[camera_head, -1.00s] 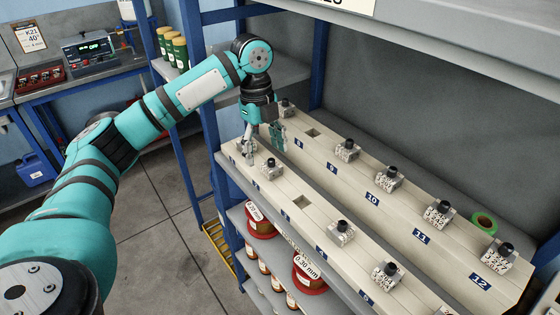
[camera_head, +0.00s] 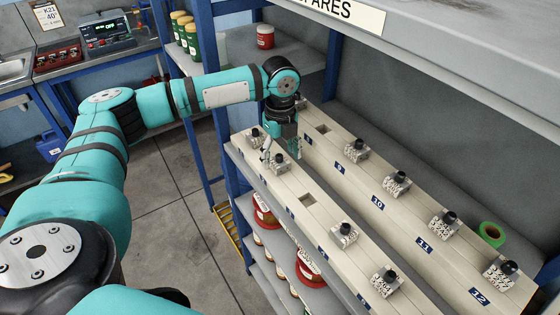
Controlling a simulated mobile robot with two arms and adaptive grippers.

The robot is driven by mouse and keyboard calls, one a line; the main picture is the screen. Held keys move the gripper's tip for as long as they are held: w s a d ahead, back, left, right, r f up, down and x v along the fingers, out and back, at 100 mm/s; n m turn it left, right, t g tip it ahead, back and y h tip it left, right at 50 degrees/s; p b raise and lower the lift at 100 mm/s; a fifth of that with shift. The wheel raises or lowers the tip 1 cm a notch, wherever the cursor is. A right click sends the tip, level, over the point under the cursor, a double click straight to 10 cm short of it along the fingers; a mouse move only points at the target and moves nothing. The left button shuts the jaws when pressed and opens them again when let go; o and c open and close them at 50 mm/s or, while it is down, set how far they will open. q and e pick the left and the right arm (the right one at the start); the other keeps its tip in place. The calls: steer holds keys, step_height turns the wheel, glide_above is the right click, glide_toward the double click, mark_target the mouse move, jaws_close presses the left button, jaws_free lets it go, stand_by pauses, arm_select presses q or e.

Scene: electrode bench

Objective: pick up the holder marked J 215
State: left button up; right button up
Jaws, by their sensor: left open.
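Several small metal holders with black knobs sit in two rows on cream stepped rails. Their engraved marks are too small to read, so I cannot tell which is J 215. In the front row, one holder (camera_head: 255,139) stands at the far left end and another holder (camera_head: 279,162) stands just right of it. My left gripper (camera_head: 281,151) is open and empty and points down at these two, beside and above the second one. Whether it touches either is unclear. Further holders stand in the front row (camera_head: 344,235) and the back row (camera_head: 357,151). My right gripper is not in view.
The front rail (camera_head: 325,218) has an empty square slot, and the back rail has one near its far end. Blue number labels mark the places. Green tape (camera_head: 491,234) lies behind. A blue shelf post (camera_head: 208,140) stands left of the rails; an upper shelf (camera_head: 470,55) overhangs them.

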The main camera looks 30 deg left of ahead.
arm_select(q)
steer(key=shift+s+a+f, duration=0.1)
steer(key=shift+s+f, duration=0.05)
steer(key=shift+f, duration=1.1)
steer(key=shift+r, duration=0.1)
jaws_close()
